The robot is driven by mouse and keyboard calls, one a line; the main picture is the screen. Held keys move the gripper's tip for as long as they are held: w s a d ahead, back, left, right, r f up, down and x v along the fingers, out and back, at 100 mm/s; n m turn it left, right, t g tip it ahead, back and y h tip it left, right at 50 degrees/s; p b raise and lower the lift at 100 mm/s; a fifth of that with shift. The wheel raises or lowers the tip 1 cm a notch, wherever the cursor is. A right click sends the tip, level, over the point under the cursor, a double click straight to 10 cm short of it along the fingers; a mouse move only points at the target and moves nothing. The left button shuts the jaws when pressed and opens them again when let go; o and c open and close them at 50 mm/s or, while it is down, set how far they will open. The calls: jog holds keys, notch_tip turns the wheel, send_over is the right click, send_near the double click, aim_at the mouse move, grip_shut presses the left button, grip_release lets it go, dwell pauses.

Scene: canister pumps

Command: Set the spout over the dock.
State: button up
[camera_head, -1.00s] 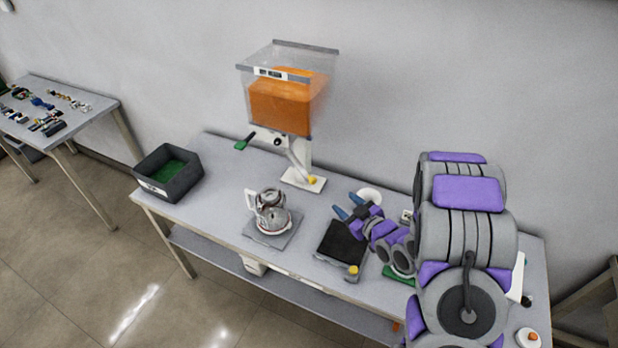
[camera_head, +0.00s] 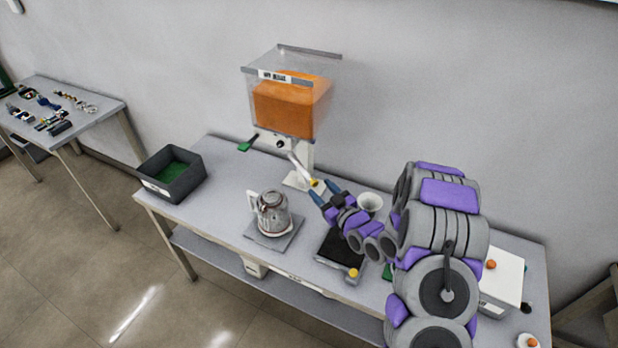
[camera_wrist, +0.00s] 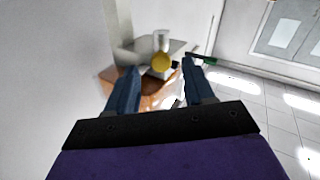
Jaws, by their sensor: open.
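The dispenser has a clear hopper (camera_head: 290,108) with orange contents, on a white stand at the back of the table. Its thin spout (camera_head: 303,168) slants down to the right and ends in a yellow tip (camera_head: 314,183). My gripper (camera_head: 325,192) is open and empty beside that tip, just right of it. In the wrist view the round yellow tip (camera_wrist: 162,62) shows between and beyond the two blue fingers, and they do not hold it. A metal kettle (camera_head: 273,214) stands on a grey pad (camera_head: 288,237) in front. I cannot tell which part is the dock.
A black plate (camera_head: 332,255) with a yellow knob (camera_head: 352,273) lies below my arm. A white bowl (camera_head: 370,202) stands behind the wrist. A dark bin (camera_head: 155,190) with green inside is at the left end, and a white box (camera_head: 502,280) at the right. Table left of the kettle is clear.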

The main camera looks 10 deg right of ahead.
aim_at(308, 175)
jog(key=x, duration=0.6)
jog(key=shift+w+a, duration=0.25)
jog(key=shift+w, duration=0.05)
jog(key=shift+w+a+b, duration=0.1)
jog(key=shift+w+b, duration=0.2)
jog(key=shift+w, duration=0.25)
grip_shut()
